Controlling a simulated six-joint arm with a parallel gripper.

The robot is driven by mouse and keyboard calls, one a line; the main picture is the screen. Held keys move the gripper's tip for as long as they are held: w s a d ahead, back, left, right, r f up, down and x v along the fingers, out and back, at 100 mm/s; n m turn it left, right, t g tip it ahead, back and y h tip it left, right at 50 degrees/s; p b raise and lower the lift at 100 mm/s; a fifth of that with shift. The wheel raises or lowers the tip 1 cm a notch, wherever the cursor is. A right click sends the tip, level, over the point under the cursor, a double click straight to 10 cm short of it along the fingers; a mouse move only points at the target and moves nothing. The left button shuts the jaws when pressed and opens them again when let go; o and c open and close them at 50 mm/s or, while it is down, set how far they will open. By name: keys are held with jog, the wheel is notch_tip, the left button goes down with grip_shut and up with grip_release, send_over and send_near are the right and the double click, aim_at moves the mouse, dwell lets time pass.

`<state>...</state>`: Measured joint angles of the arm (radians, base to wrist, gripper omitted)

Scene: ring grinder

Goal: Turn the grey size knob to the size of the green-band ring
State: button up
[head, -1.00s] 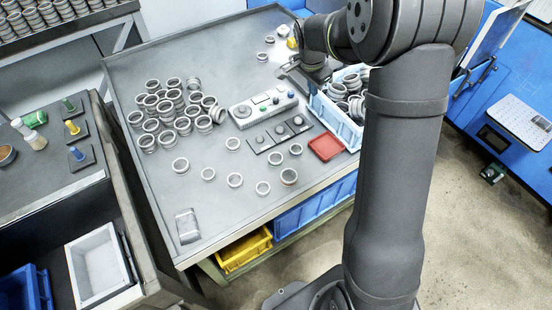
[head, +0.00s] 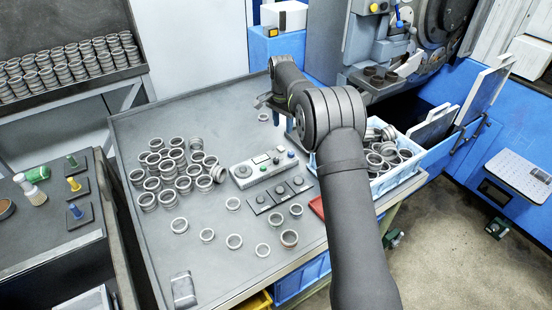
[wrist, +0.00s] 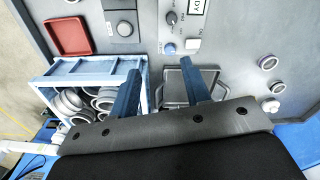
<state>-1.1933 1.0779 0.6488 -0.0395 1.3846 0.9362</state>
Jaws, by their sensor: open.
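The control panel (head: 262,169) lies on the table and carries a large grey dial (head: 243,171) at its left end. In the wrist view part of the panel shows at the top, with a small dark knob (wrist: 171,18), a blue button (wrist: 170,48) and a white button (wrist: 192,44). The large dial is out of that view. My gripper (wrist: 160,66) is open and empty, its blue fingers apart above the table behind the panel. Several loose rings lie in front of the panel, one of them a ring (head: 234,241). I cannot make out a green band on any ring.
A dark strip with round knobs (head: 278,196) lies in front of the panel. A light blue crate of rings (head: 400,178) stands to its right, beside a red tray (wrist: 68,37). A pile of rings (head: 170,170) is left of the panel.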

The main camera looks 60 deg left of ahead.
aim_at(276, 159)
jog(key=shift+n+g, duration=0.3)
jog(key=shift+n, duration=0.1)
jog(key=a+f, duration=0.1)
jog(key=f, duration=1.1)
jog(key=s+a+f, duration=0.1)
jog(key=f, duration=0.5)
jog(key=shift+a, duration=0.35)
jog(key=shift+r, duration=0.1)
grip_shut()
